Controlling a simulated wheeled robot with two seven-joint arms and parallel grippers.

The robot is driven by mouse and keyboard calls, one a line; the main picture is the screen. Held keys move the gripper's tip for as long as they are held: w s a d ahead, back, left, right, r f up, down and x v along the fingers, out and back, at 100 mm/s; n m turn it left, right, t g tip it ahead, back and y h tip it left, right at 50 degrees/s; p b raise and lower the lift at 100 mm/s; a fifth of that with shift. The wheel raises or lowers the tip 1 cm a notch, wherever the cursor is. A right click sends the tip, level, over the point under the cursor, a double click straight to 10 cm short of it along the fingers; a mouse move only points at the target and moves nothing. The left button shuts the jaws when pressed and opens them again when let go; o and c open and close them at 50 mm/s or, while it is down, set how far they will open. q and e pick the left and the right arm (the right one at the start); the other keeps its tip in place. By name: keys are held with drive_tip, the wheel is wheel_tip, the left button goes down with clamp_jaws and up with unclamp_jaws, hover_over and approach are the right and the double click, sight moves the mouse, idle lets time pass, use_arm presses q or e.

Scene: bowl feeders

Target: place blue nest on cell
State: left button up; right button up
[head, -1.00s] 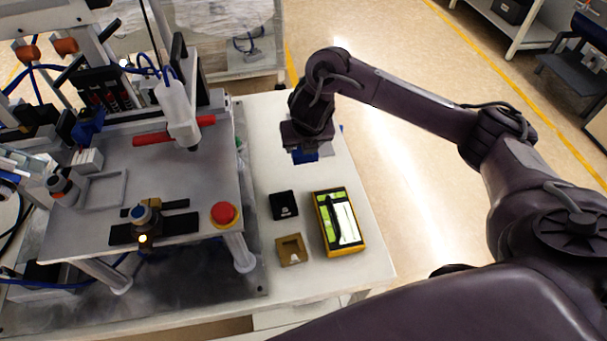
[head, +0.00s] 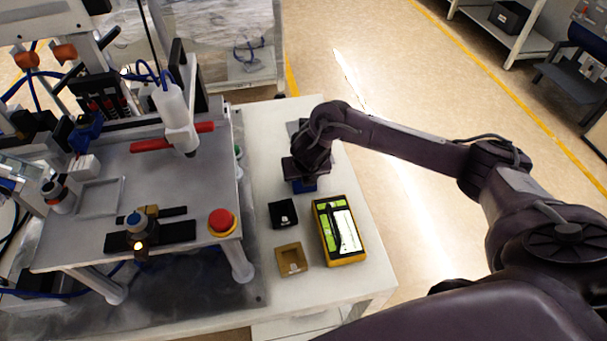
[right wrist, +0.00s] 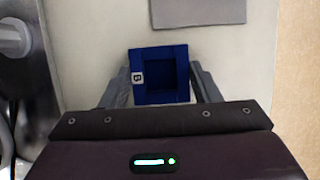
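The blue nest (right wrist: 141,91), a square block with a recess and a small white mark, sits between the fingers of my right gripper (right wrist: 160,82) in the right wrist view. The fingers are against its two sides. In the head view, the blue nest (head: 304,187) shows under my right gripper (head: 304,178), over the white table behind the black nest. Whether it clears the table is hard to tell. The machine cell, with its grey plate (head: 90,232), stands at left. My left gripper is out of view.
On the white table (head: 325,285) are a black nest (head: 283,221), a brown nest (head: 291,267) and a yellow-rimmed device (head: 353,257). A grey square (right wrist: 198,12) lies beyond the nest. A red button (head: 222,220) and red bar (head: 152,145) are on the machine.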

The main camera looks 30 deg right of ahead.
drive_tip(key=o, duration=0.4)
drive_tip(key=p+v, duration=0.1)
drive_tip(key=v, duration=0.5)
drive_tip(key=shift+r, duration=0.35)
drive_tip(key=p+v, duration=0.3)
drive_tip(key=v, duration=0.2)
drive_tip(key=shift+s+r, duration=0.15)
drive_tip(key=shift+s, duration=0.05)
drive_tip(key=shift+s, duration=0.1)
